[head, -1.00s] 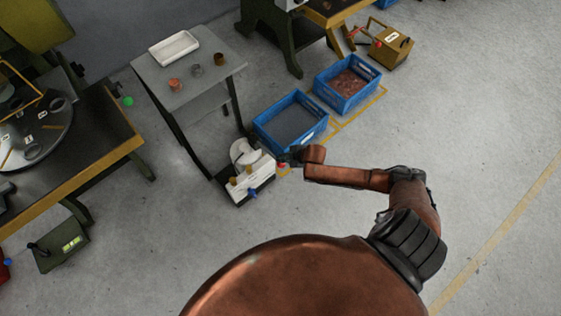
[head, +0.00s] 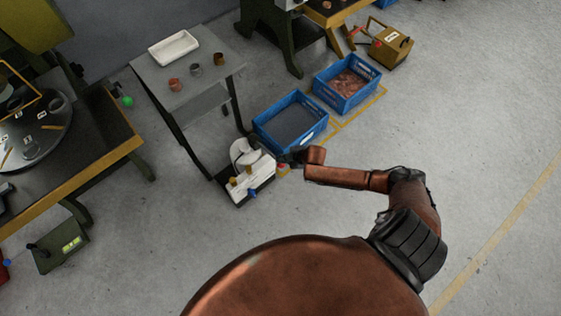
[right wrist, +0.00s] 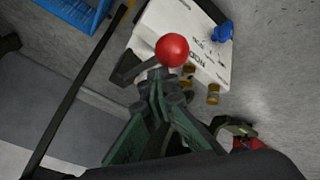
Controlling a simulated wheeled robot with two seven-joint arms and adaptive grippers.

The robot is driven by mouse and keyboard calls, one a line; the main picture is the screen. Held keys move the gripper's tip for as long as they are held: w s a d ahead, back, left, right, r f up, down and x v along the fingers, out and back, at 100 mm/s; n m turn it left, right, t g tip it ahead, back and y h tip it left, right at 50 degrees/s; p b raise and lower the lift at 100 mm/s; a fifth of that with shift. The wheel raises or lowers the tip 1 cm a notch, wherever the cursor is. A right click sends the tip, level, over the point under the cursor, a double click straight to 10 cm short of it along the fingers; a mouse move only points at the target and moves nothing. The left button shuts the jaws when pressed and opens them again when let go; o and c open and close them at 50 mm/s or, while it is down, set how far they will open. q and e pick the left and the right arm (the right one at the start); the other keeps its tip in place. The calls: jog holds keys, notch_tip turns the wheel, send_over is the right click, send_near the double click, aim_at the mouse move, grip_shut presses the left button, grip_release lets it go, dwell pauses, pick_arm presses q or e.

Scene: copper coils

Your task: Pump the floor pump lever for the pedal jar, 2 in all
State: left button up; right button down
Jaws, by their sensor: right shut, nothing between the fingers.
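A white pump unit (head: 262,181) with a white round part, brass-coloured fittings and a blue valve stands on the floor, left of my right gripper. In the right wrist view its white top (right wrist: 195,45) carries dark lettering, partly hidden. A red ball knob (right wrist: 172,50) shows just beyond the fingertips and covers part of the white top. My right gripper (right wrist: 157,83) is shut and empty, its fingertips close below the knob; I cannot tell whether they touch it. In the head view my right gripper (head: 291,158) is small and dark beside the unit. My left gripper is not in view.
A blue empty crate (head: 265,138) stands just behind the unit, and a blue crate with copper pieces (head: 318,88) beyond it. A grey side table (head: 205,92) holds a white tray (head: 173,47) and small cups. Open floor lies to the right.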

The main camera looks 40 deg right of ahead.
aim_at(283, 166)
pick_arm(q)
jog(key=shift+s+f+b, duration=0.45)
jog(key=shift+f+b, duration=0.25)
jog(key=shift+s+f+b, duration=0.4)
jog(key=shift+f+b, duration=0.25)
jog(key=shift+b, duration=0.05)
pick_arm(e)
jog(key=shift+s+d+f, duration=0.1)
jog(key=shift+s+f, duration=0.1)
jog(key=shift+f, duration=0.8)
jog(key=shift+s+a+f, duration=0.1)
jog(key=shift+s+f, duration=0.1)
jog(key=shift+f, duration=0.8)
jog(key=shift+s+d+f, duration=0.1)
jog(key=shift+s+f, duration=0.1)
jog(key=shift+f, duration=0.8)
dwell(0.6)
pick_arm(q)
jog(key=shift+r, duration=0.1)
pick_arm(e)
jog(key=shift+r, duration=0.15)
dwell(0.3)
